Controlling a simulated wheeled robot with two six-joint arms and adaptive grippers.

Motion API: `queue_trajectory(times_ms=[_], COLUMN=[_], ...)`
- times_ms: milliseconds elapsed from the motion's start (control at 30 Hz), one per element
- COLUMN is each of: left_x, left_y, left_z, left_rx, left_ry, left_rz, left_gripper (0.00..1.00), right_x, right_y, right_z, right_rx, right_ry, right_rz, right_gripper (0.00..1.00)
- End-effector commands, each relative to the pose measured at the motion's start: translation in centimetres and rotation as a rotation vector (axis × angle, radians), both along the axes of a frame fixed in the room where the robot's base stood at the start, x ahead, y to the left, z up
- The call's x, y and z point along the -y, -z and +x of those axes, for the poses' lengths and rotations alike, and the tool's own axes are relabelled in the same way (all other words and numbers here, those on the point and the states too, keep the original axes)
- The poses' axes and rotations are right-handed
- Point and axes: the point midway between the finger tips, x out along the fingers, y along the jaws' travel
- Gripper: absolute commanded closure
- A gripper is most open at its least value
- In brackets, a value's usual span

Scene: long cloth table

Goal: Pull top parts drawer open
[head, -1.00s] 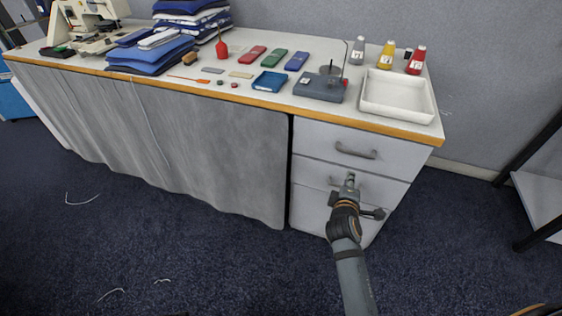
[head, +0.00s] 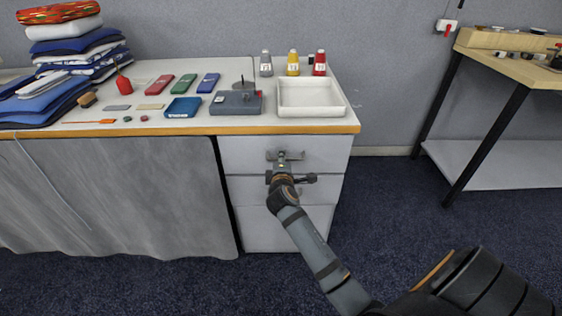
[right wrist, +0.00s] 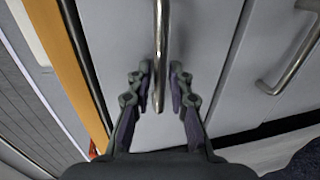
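The top parts drawer (head: 324,152) is the uppermost grey front in the drawer unit under the right end of the table, and it looks closed. Its metal bar handle (right wrist: 160,50) runs between my right gripper's fingers in the right wrist view. My right gripper (head: 284,157) is at the handle in the head view. In the wrist view the fingers (right wrist: 158,88) stand apart on either side of the bar, with gaps visible, so it is open around the handle. My left gripper is not in view.
The handle of the drawer below (right wrist: 292,62) is beside the gripper in the wrist view. A white tray (head: 310,112), a grey device (head: 236,108) and thread bottles stand on the table (head: 200,129) above. A second table (head: 520,62) is at right; the carpet before the drawers is clear.

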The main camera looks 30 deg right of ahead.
Motion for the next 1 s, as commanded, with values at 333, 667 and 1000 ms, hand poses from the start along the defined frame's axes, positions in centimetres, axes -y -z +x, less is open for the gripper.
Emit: queue_trajectory(times_ms=[333, 667, 1000], left_x=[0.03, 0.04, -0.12], left_y=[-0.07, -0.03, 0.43], left_z=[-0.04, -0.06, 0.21], left_rx=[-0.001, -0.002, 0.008], left_ry=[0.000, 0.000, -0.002], left_rz=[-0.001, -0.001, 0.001], left_gripper=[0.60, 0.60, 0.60], right_x=[0.04, 0.02, 0.01], right_y=[0.04, 0.07, 0.05], right_z=[0.06, 0.05, 0.02], right_rx=[-0.001, -0.001, -0.003], right_ry=[0.000, -0.001, 0.000], right_rz=[0.001, 0.001, 0.002], right_gripper=[0.94, 1.00, 1.00])
